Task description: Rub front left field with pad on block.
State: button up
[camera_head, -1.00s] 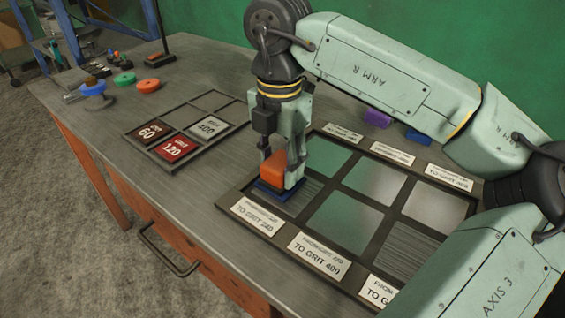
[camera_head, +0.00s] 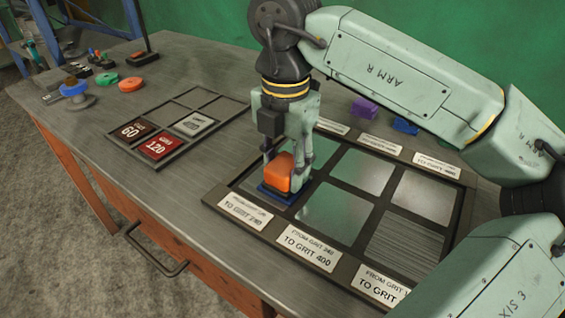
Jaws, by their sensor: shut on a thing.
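My gripper (camera_head: 288,170) is shut on an orange block (camera_head: 280,172). A dark blue pad (camera_head: 275,196) is under the block, low over the front left field (camera_head: 304,189) of a dark-framed panel (camera_head: 222,190). The pad looks down on that field, though contact cannot be told exactly. The block, the pad and my gripper hide most of the field. A white label (camera_head: 245,212) lies in front of it, its print blurred. The front middle field (camera_head: 335,212) is smooth and greenish; the front right field (camera_head: 404,240) shows grey streaks.
A tray (camera_head: 182,160) at left holds grit plates marked 60 and 120 and a pale one. Behind it are a green disc (camera_head: 106,79), an orange disc (camera_head: 131,84) and a blue-topped knob (camera_head: 75,90). Purple (camera_head: 365,108) and blue (camera_head: 405,126) blocks lie behind the panel.

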jog(key=shift+f, duration=0.15)
jog(key=shift+w+a, duration=0.6)
jog(key=shift+a, duration=0.15)
jog(key=shift+w+a, duration=0.55)
jog(key=shift+a, duration=0.2)
jog(key=shift+s+d+b, duration=0.3)
jog(key=shift+s+d, duration=0.3)
jog(key=shift+d, duration=0.2)
notch_tip(320, 180, up, 9)
jog(key=p, duration=0.6)
jog(key=shift+r, duration=0.2)
